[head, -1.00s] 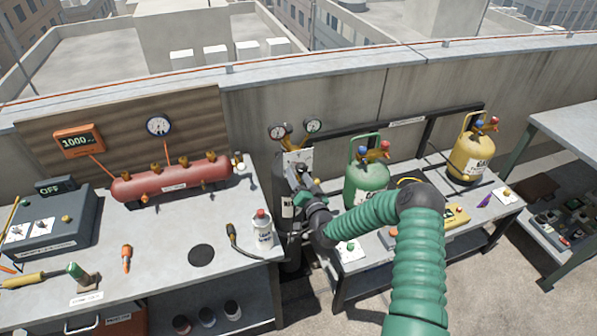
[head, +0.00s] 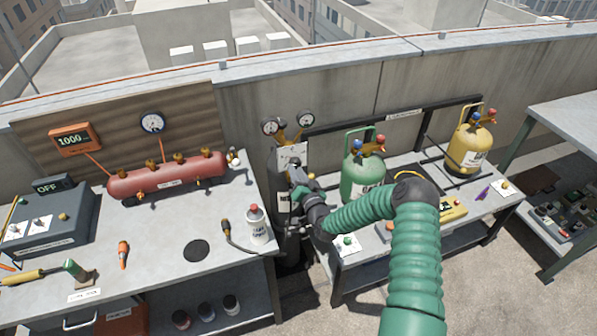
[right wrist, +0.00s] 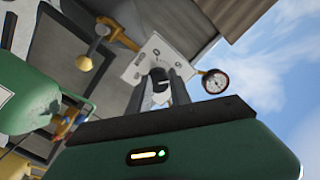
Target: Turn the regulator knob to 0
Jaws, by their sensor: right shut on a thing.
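The regulator's white plate (head: 291,155) sits on a dark cylinder (head: 284,195) between the two benches. It also shows in the right wrist view (right wrist: 137,68). The dark regulator knob (right wrist: 160,79) is in front of this plate, between the fingers of my right gripper (right wrist: 164,88). A pale mark shows on the knob, but I cannot read which number it points to. In the head view my right gripper (head: 296,178) is at the plate, shut on the knob, and hides it. My left gripper is not in view.
Two gauges (head: 270,127) (head: 306,120) stand above the plate. A green cylinder (head: 362,180) stands close to the right of my gripper, a yellow one (head: 470,145) farther right. A white bottle (head: 257,225) stands at the left bench's edge.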

